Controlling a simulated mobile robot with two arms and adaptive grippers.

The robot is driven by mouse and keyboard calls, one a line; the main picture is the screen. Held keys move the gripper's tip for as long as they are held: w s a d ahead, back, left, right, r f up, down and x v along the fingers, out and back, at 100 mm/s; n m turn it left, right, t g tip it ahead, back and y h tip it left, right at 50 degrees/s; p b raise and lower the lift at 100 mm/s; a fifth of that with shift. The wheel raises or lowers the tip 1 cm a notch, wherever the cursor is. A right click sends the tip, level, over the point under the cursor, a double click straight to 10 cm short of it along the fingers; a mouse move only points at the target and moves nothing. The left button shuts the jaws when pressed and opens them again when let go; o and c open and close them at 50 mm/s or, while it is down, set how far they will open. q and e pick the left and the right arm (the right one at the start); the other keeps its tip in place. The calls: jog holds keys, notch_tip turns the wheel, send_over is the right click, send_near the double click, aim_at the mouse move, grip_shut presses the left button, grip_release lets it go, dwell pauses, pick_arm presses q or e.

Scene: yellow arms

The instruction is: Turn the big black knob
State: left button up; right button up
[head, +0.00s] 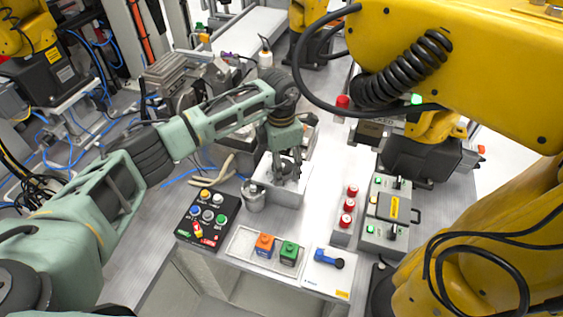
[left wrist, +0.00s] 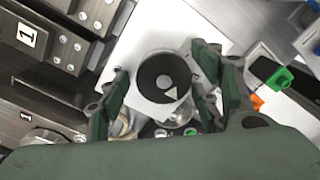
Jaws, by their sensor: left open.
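My left gripper (left wrist: 161,82) is open, with one finger on each side of the knob in the wrist view. I cannot tell whether the fingers touch it. In the head view my left gripper (head: 285,172) points down over the white box and mostly hides the knob. My right gripper is not in view.
Beside the white box stand a metal canister (head: 253,197) and a black button panel (head: 208,219). In front are a tray with an orange block (head: 265,243) and a green block (head: 289,252), and a blue-handled switch (head: 328,259). Red buttons (head: 347,205) and a large yellow arm (head: 490,75) are right.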

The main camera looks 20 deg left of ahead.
pick_arm(q)
jog(key=c, duration=1.1)
jog(key=shift+c, duration=0.2)
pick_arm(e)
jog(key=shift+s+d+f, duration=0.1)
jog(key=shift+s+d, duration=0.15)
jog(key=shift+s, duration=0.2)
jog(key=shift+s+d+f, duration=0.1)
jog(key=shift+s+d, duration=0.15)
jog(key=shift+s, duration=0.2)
pick_arm(q)
jog(key=shift+n+b, duration=0.9)
jog(key=shift+n, duration=0.3)
jog(key=n+b, duration=0.1)
jog(key=n, duration=0.2)
jog(key=shift+a+b, duration=0.1)
jog(key=shift+b, duration=0.2)
jog(key=shift+r+n+b, duration=0.1)
jog(key=shift+n+b, duration=0.5)
jog(key=shift+n, duration=1)
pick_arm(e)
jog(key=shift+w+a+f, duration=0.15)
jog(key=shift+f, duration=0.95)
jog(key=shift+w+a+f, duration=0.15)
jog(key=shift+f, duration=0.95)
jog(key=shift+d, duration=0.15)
